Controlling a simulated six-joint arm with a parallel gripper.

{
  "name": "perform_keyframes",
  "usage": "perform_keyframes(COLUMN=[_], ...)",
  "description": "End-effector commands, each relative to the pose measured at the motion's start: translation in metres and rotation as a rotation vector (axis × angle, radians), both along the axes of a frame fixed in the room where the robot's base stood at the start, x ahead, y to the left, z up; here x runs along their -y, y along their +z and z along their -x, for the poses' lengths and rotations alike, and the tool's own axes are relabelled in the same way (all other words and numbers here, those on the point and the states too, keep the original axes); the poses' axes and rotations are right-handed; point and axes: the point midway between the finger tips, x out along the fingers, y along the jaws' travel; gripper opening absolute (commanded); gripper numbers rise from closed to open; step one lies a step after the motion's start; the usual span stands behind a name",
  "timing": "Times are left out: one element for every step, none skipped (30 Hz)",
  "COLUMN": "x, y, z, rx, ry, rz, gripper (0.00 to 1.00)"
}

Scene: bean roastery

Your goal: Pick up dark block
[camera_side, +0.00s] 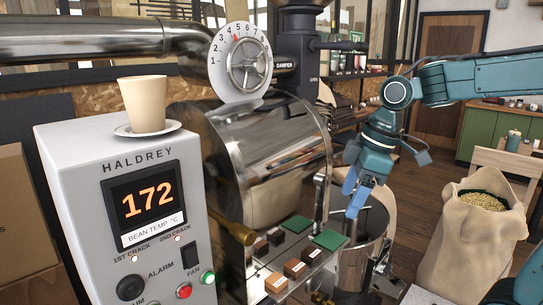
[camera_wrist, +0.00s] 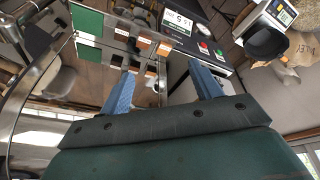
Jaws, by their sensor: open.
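Several small blocks sit on a metal tray in front of the roaster drum. Two look dark all over in the side view: a dark brown block (camera_side: 275,237) and a reddish-brown block (camera_side: 261,246) beside it. Nearer are a dark-topped block (camera_side: 294,268) and a brown-topped block (camera_side: 312,254), both with pale front faces, and a tan block (camera_side: 276,282). Which is the task's dark block I cannot tell for sure. My gripper (camera_side: 352,198) is open and empty, above and right of the tray. In the wrist view its blue fingers (camera_wrist: 160,75) are spread, with the blocks small beyond them.
Two green pads, one at the back (camera_side: 297,223) and one at the right (camera_side: 329,239), lie by the blocks. A control cabinet (camera_side: 80,185) with a cup (camera_side: 145,104) stands left. The roaster drum (camera_side: 268,165) rises behind. A bean sack (camera_side: 468,240) stands right.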

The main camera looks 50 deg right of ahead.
Motion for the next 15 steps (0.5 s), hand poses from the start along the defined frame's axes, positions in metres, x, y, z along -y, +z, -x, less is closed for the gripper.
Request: perform_keyframes(x=[0.005,0.007,0.011,0.013,0.016,0.02,0.023,0.026,0.03,0.034,0.038,0.042,0.046,0.05,0.055], y=[-0.003,-0.004,-0.006,-0.008,-0.01,-0.012,-0.015,-0.017,-0.02,-0.023,-0.026,-0.03,-0.033,-0.036,-0.041], z=[-0.01,-0.015,-0.022,-0.027,-0.033,-0.039,-0.044,-0.049,-0.055,-0.06,-0.065,-0.071,-0.075,-0.079,-0.084], rx=[-0.015,-0.019,-0.026,-0.031,-0.035,-0.041,-0.045,-0.049,-0.053,-0.054,-0.057,-0.059,-0.061,-0.061,-0.062], ry=[0.039,0.067,0.105,0.134,0.162,0.2,0.229,0.257,0.295,0.323,0.351,0.389,0.418,0.446,0.485], rz=[-0.001,-0.001,-0.001,-0.002,-0.003,-0.005,-0.007,-0.009,-0.012,-0.015,-0.019,-0.023,-0.027,-0.03,-0.037], gripper=[0.64,0.64,0.64,0.64,0.64,0.64,0.64,0.64,0.64,0.64,0.64,0.64,0.64,0.64,0.64])
